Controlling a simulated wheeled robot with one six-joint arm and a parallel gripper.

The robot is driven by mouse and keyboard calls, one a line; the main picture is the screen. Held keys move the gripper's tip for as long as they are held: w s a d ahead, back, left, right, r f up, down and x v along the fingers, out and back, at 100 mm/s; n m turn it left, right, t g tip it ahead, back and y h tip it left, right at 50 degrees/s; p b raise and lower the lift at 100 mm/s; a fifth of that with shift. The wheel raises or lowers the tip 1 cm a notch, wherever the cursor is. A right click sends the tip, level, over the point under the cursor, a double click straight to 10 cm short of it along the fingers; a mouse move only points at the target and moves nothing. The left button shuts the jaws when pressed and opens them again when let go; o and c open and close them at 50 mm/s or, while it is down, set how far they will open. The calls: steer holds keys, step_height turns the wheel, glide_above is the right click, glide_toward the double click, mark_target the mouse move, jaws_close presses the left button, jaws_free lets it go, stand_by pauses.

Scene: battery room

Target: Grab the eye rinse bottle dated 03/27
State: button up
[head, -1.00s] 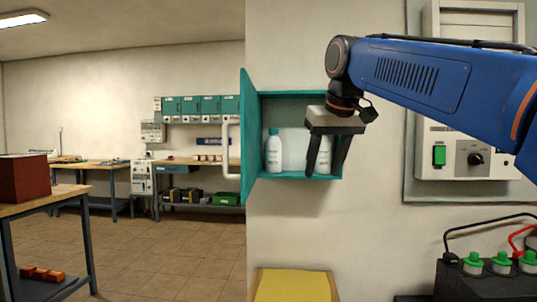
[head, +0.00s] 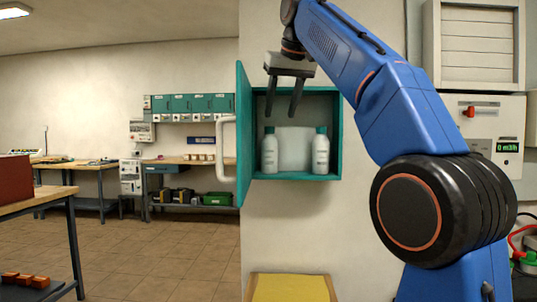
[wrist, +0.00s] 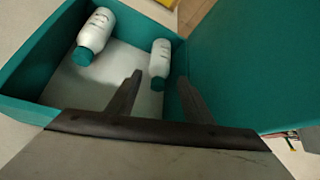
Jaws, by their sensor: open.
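Two white bottles with teal caps stand upright in an open teal wall cabinet (head: 338,140). The left bottle (head: 270,153) and the right bottle (head: 320,153) have small print; I cannot read a date on either. My gripper (head: 281,113) is open and empty, pointing down at the upper front of the cabinet, its fingertips above and near the left bottle's cap. In the wrist view, which is turned round, the left bottle (wrist: 160,60) appears beyond and between the fingers (wrist: 160,77), apart from them. The right bottle (wrist: 95,32) is at upper left there.
The cabinet door (head: 244,135) stands open at the left, close to my gripper. A pale panel (head: 295,148) lies behind the bottles. A yellow surface (head: 290,288) is below the cabinet. A wall box with a green display (head: 508,147) is at the right.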

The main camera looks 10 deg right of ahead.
mark_target(272, 142)
steer(key=x, duration=1)
steer(key=shift+f, duration=0.1)
steer(key=shift+x, duration=2.7)
steer(key=shift+w+a, duration=0.1)
steer(key=shift+a, duration=0.05)
steer(key=c, duration=0.9)
steer(key=shift+r, duration=0.2)
